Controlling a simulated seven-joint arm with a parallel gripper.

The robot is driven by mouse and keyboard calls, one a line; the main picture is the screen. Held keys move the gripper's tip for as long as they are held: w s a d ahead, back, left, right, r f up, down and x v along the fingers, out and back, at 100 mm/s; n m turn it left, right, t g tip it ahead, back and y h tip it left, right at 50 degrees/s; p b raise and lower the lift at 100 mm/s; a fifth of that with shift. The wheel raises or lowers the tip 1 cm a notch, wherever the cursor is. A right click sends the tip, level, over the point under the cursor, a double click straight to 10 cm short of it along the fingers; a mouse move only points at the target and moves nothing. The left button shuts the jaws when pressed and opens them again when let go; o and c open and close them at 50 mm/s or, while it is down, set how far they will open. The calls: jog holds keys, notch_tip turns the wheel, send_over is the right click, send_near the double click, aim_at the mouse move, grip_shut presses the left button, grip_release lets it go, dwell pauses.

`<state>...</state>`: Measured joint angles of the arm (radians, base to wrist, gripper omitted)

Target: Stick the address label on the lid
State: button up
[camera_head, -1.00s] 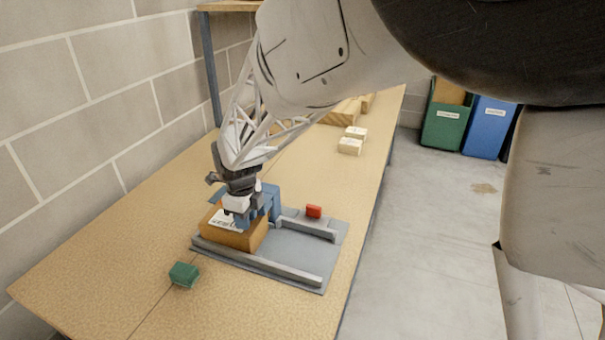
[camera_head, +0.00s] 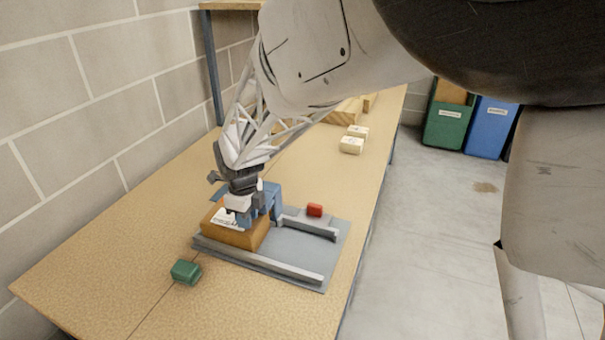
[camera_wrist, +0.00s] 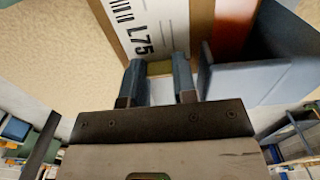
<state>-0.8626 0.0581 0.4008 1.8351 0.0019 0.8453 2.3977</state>
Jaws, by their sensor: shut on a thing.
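A brown box (camera_head: 238,238) sits at the left end of a grey tray-like fixture (camera_head: 305,258). The white address label (camera_head: 224,219) with black print is at the top of its lid; the wrist view shows the label (camera_wrist: 139,22) close up, with bars and "L75" on it. I cannot tell whether it is pressed flat all over. My gripper (camera_head: 236,223) is low over the lid at the label's edge. In the wrist view its two fingers (camera_wrist: 159,78) stand a little apart, shut on a pale edge that appears to be the label's; the fingers partly hide it.
A blue bracket-like part (camera_head: 268,199) stands close beside my gripper, and it fills the right of the wrist view (camera_wrist: 240,84). A green block (camera_head: 186,272) lies in front. Pale boxes (camera_head: 351,145) stand farther back.

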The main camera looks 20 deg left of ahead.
jog(key=shift+f, duration=0.1)
jog(key=o, duration=0.8)
jog(key=shift+c, duration=0.3)
jog(key=shift+r, duration=0.2)
jog(key=shift+r, duration=1.05)
jog(key=shift+o, duration=0.6)
jog(key=shift+r, duration=0.25)
jog(key=shift+o, duration=0.4)
jog(key=shift+r, duration=2.1)
jog(key=shift+d, duration=0.1)
